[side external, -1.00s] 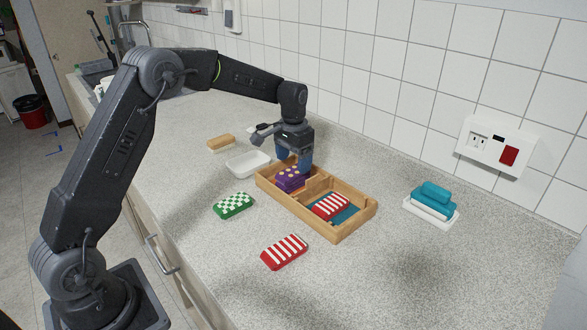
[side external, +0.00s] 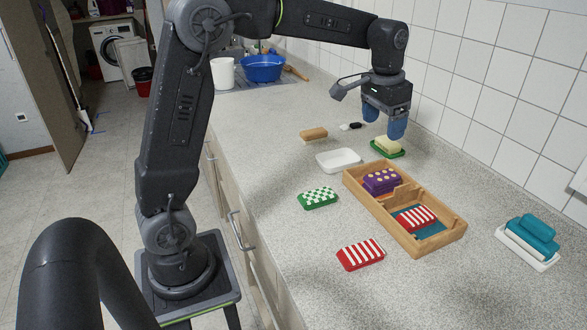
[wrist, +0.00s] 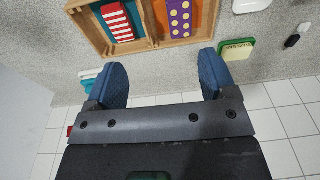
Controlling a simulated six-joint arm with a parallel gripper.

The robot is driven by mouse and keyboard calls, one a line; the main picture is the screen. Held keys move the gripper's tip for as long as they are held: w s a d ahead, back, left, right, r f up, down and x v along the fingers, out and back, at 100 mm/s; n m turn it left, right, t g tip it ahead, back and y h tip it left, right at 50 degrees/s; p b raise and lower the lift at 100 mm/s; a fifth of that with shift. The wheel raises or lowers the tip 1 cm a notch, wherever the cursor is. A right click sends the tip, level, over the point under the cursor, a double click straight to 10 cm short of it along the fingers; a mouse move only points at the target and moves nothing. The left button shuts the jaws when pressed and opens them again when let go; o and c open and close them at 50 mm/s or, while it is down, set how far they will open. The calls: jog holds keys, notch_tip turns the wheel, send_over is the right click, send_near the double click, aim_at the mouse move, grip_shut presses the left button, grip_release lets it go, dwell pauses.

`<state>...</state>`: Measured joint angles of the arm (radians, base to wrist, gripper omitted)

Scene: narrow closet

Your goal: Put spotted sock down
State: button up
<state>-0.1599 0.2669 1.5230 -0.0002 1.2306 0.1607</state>
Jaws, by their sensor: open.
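The spotted sock (side external: 382,180), a folded purple bundle with yellow dots, lies in the left compartment of the wooden box (side external: 436,241). It also shows in the wrist view (wrist: 179,18), at the top, inside the box. My gripper (side external: 384,118) is open and empty, above the counter on the wall side of the box, apart from the sock. In the wrist view its two blue fingers (wrist: 162,80) are spread wide with nothing between them.
A red-and-white striped bundle (side external: 415,218) lies in the box's other compartment on a teal bottom. Another striped bundle (side external: 361,254) and a green checked one (side external: 318,198) lie in front. A white dish (side external: 338,160), a brush (side external: 313,135), a sponge on green (side external: 388,148) and stacked teal bundles (side external: 532,233) stand around.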

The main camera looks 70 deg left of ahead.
jog(key=s+d+f+t, duration=0.1)
jog(key=s+d+t, duration=0.1)
jog(key=s, duration=1)
jog(key=s+d+t, duration=0.2)
jog(key=s+d, duration=0.3)
jog(key=s, duration=0.8)
jog(key=shift+d+f, duration=0.15)
jog(key=shift+f, duration=0.2)
